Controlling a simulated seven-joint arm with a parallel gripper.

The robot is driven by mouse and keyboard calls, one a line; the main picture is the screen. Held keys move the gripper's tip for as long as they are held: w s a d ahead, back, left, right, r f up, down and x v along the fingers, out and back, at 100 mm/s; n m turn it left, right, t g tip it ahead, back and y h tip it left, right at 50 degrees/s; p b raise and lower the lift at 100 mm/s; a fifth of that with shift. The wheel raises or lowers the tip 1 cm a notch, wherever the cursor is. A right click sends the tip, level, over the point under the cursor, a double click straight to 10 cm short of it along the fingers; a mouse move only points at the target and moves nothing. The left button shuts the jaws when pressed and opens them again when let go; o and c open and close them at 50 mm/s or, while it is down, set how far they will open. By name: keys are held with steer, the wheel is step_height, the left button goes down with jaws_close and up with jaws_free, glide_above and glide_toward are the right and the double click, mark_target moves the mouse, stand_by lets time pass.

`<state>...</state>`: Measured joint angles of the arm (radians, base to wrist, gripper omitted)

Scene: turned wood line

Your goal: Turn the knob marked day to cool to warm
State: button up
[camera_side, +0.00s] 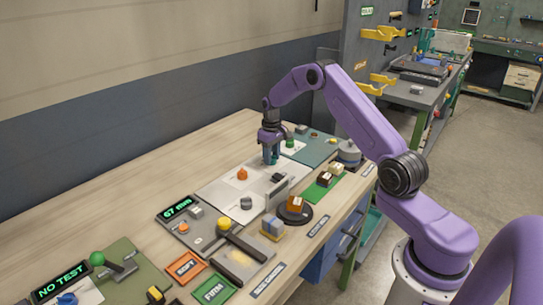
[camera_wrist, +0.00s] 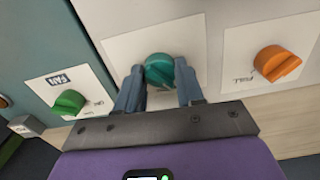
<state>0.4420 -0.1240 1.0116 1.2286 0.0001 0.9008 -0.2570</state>
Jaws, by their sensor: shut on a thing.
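My gripper (camera_side: 270,157) points down over the pale panel on the bench. In the wrist view its two blue fingers stand on either side of a round teal knob (camera_wrist: 159,70), shut on it. The knob sits on a white label card (camera_wrist: 122,55); its print is mostly hidden by the fingers and knob, so I cannot read day, cool or warm. The knob's pointer direction is unclear. In the side view the fingers hide this knob.
An orange knob (camera_wrist: 277,63) is to the right on its own card, and a green knob (camera_wrist: 69,102) marked FAN is to the left. The orange knob (camera_side: 242,174) and green knob (camera_side: 290,143) flank my gripper. A grey block (camera_wrist: 25,126) stands near the panel edge.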

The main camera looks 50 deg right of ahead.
steer(key=m, duration=0.6)
steer(key=shift+m, duration=0.3)
stand_by(0.5)
steer(key=o, duration=1)
steer(key=shift+o, duration=0.2)
steer(key=shift+r, duration=0.1)
step_height(320, 180, up, 17)
steer(key=shift+r, duration=0.15)
